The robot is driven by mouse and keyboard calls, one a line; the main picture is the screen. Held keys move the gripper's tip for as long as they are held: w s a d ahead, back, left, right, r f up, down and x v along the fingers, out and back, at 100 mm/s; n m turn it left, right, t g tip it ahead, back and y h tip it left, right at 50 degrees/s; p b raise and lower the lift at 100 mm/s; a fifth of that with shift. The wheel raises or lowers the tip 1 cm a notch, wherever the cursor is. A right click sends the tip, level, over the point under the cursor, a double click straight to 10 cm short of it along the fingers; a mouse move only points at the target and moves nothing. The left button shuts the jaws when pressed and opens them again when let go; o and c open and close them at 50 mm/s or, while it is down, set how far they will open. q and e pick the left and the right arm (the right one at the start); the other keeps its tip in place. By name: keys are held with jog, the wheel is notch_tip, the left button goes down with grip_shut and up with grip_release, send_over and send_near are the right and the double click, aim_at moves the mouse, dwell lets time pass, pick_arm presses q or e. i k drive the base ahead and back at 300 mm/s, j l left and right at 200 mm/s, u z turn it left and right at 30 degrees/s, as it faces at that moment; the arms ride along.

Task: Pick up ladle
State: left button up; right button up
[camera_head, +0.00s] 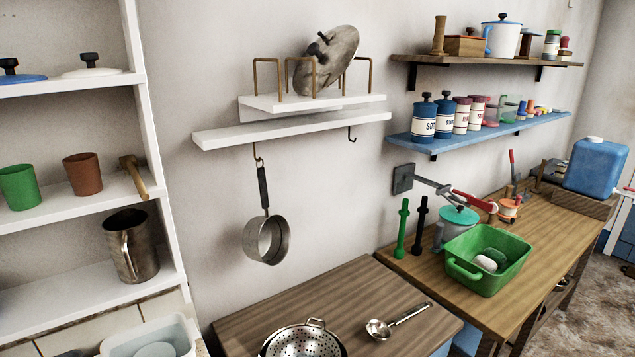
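A metal ladle (397,320) lies on the brown wooden counter (290,290) in the lower middle of the head view. Its round bowl is at the left end, and its handle slants up and right towards the counter's right edge. It lies a short way to the right of a metal colander (303,342), apart from it. Nothing covers the ladle. Neither of my grippers shows in this view.
A small saucepan (266,240) hangs from a hook under the white wall shelf (290,128). A green basin (490,258) stands on the wooden table to the right. White shelving (75,205) stands at left. Behind the ladle, the counter is clear.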

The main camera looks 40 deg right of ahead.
aim_at(379, 331)
jog(key=k+l+z, duration=0.2)
jog(key=k, duration=0.45)
jog(key=i+j+z, duration=0.1)
jog(key=z, duration=0.35)
jog(key=j+z, duration=0.3)
jog(key=z, duration=0.2)
jog(key=j+z, duration=0.25)
jog(key=z, duration=0.2)
jog(key=i, duration=0.05)
